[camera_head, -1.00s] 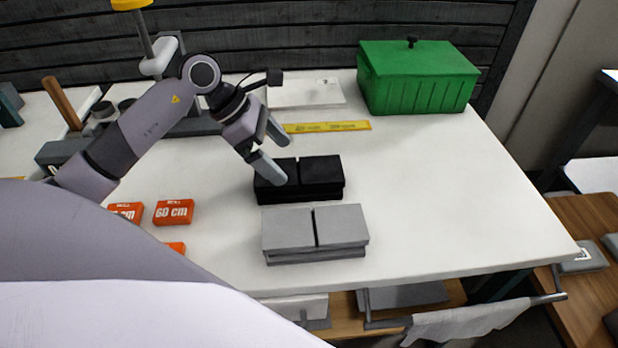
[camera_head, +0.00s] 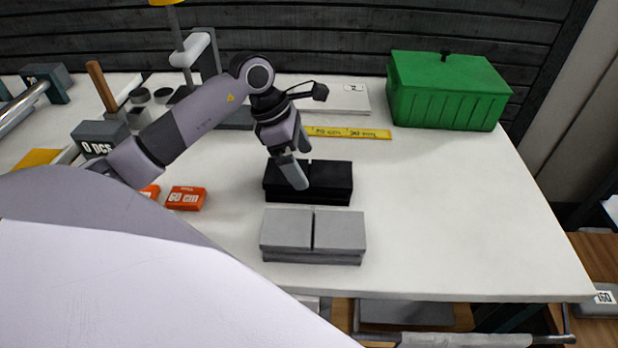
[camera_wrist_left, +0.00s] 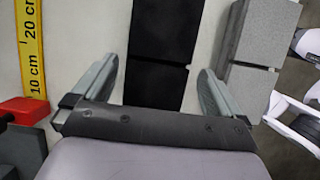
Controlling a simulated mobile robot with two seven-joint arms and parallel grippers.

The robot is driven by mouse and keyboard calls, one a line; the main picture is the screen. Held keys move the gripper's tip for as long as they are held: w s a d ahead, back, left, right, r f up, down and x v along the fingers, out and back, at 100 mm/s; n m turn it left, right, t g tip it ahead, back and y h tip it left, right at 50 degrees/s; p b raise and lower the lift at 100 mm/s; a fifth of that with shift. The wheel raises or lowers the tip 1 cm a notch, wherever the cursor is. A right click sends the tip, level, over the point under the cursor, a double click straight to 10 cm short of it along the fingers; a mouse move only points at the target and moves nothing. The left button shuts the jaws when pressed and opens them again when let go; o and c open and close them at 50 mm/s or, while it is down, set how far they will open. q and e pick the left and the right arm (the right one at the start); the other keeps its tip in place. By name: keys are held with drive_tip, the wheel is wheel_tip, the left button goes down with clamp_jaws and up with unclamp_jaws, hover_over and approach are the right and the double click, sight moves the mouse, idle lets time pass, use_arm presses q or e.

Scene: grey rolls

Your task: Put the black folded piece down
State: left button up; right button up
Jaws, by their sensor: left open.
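The black folded piece (camera_head: 329,182) lies on the white table, behind the grey folded piece (camera_head: 313,233). It looks stacked in layers with a seam across it. My left gripper (camera_head: 299,168) is at the left part of the black piece, its fingers overlapping it in the head view. In the left wrist view the black piece (camera_wrist_left: 160,58) lies between the two spread fingers of the left gripper (camera_wrist_left: 158,88), with gaps on both sides. The grey piece (camera_wrist_left: 258,45) is outside the right finger there.
A green lidded box (camera_head: 447,92) stands at the back right. A yellow ruler (camera_head: 348,132) lies behind the black piece. Orange boxes (camera_head: 186,198) lie to the left, near a grey block (camera_head: 100,138). The table's right side is clear.

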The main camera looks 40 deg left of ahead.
sight(307, 172)
use_arm(q)
drive_tip(key=shift+x, duration=1.5)
drive_tip(key=c, duration=0.9)
